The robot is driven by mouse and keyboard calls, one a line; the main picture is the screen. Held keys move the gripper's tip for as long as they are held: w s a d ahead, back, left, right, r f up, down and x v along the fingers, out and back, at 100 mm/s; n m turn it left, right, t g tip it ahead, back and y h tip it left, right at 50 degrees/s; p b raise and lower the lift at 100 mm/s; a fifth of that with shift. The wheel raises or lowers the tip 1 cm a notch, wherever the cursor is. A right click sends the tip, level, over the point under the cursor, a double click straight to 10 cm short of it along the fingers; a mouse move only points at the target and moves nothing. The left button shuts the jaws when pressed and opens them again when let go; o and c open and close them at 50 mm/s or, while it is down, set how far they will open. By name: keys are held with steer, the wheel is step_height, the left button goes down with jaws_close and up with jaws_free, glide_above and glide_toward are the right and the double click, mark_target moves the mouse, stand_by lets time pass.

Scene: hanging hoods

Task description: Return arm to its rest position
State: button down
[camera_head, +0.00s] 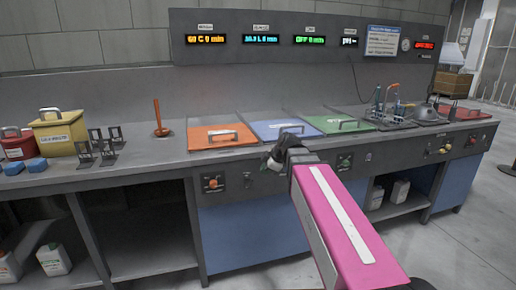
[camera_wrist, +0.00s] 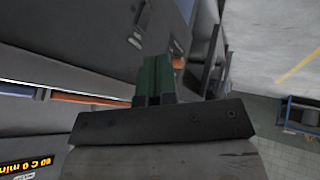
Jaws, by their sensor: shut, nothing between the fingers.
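My gripper (camera_head: 271,161) is at the end of my pink arm, in front of the bench's front edge and below the blue lid (camera_head: 283,129). In the wrist view its two dark green fingers (camera_wrist: 157,64) are together, with nothing seen between them. In the head view the fingers are small and dark, and part of the gripper is hidden by the arm. The arm reaches forward from the lower right of the head view.
The bench (camera_head: 130,179) carries an orange lid (camera_head: 218,138), a green lid (camera_head: 333,123) and a red lid (camera_head: 464,112). A yellow box (camera_head: 59,134) and black stands (camera_head: 108,157) are at left. Open floor (camera_head: 470,225) lies at right.

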steer(key=s+d+f+m+g+h, duration=0.1)
steer(key=s+d+f+m+h, duration=0.1)
steer(key=s+d+f+m, duration=0.2)
steer(key=s+d+f+m+g+h, duration=0.1)
steer(key=s+d+f+m+h, duration=0.1)
steer(key=s+d+f+m, duration=0.3)
steer(key=s+d+f+m+g+h, duration=0.1)
steer(key=s+d+f+m+g, duration=0.1)
steer(key=s+d+f+m, duration=0.3)
step_height(320, 180, down, 10)
steer(key=m, duration=0.4)
steer(key=shift+d+h, duration=0.15)
steer(key=shift+h, duration=0.25)
steer(key=c, duration=1.8)
jaws_free()
steer(key=shift+f, duration=0.1)
